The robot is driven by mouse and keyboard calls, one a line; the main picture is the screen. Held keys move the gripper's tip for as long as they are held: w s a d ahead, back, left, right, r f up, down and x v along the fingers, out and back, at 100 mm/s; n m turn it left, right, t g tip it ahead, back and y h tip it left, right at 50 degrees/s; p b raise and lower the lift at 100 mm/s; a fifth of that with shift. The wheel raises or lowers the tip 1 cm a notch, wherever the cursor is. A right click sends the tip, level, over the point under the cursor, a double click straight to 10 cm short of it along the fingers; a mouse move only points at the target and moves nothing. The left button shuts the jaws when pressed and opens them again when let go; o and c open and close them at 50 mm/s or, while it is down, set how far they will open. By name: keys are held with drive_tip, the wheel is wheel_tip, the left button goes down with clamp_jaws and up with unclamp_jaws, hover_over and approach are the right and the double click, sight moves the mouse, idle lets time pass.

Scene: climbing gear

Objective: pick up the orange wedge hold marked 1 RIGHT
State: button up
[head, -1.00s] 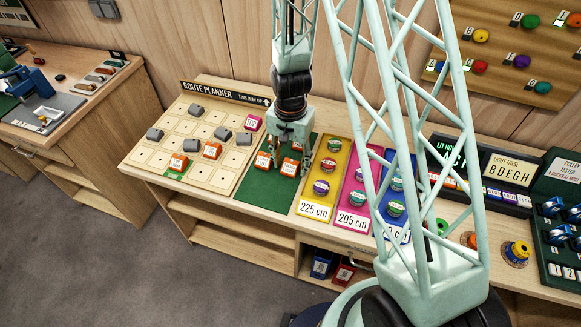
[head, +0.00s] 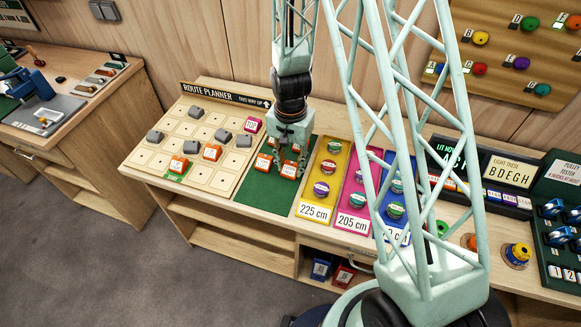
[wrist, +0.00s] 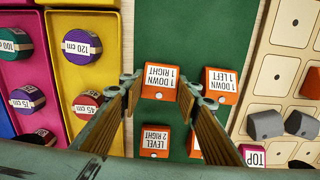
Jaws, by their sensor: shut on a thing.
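The orange wedge hold labelled "1 DOWN 1 RIGHT" (wrist: 161,80) is between my fingertips in the wrist view, its white label upside down there. My gripper (wrist: 158,82) is shut on its two sides. In the head view my gripper (head: 288,172) is low over the green mat (head: 262,196), around the held hold (head: 288,168). I cannot tell whether the hold is clear of the mat. The hold labelled "1 DOWN 1 LEFT" (wrist: 221,82) is close beside the right finger. The hold labelled "LEVEL 2 RIGHT" (wrist: 154,141) lies between the fingers, nearer the palm.
Another orange hold (wrist: 195,146) is partly hidden by the right finger. The route planner board (head: 228,169) with grey and orange wedges is on the left. The yellow tray (head: 325,178) with round holds is on the right. The mat's front part is clear.

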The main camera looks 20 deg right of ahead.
sight(291, 167)
drive_tip(key=shift+r, duration=0.15)
drive_tip(key=shift+r, duration=1.55)
drive_tip(key=shift+s, duration=0.3)
drive_tip(key=s, duration=0.6)
drive_tip(key=s+r, duration=0.1)
drive_tip(key=s, duration=0.3)
drive_tip(key=shift+s+a+b, duration=0.1)
drive_tip(key=shift+a+b, duration=0.25)
drive_tip(key=shift+a, duration=0.05)
drive_tip(key=shift+b, duration=0.45)
drive_tip(key=shift+s+b, duration=0.3)
drive_tip(key=shift+b, duration=0.8)
drive_tip(key=s+b, duration=0.1)
drive_tip(key=b, duration=0.3)
drive_tip(key=shift+s+a+b, duration=0.1)
drive_tip(key=shift+s+b, duration=0.2)
drive_tip(key=shift+s, duration=0.05)
drive_tip(key=s+b, duration=0.1)
drive_tip(key=b, duration=0.2)
drive_tip(key=s+b, duration=0.1)
drive_tip(key=b, duration=0.2)
drive_tip(key=shift+s+a+r, duration=0.1)
drive_tip(key=shift+s+r, duration=0.1)
drive_tip(key=shift+s, duration=0.1)
drive_tip(key=shift+s+r, duration=0.1)
drive_tip(key=shift+s, duration=0.05)
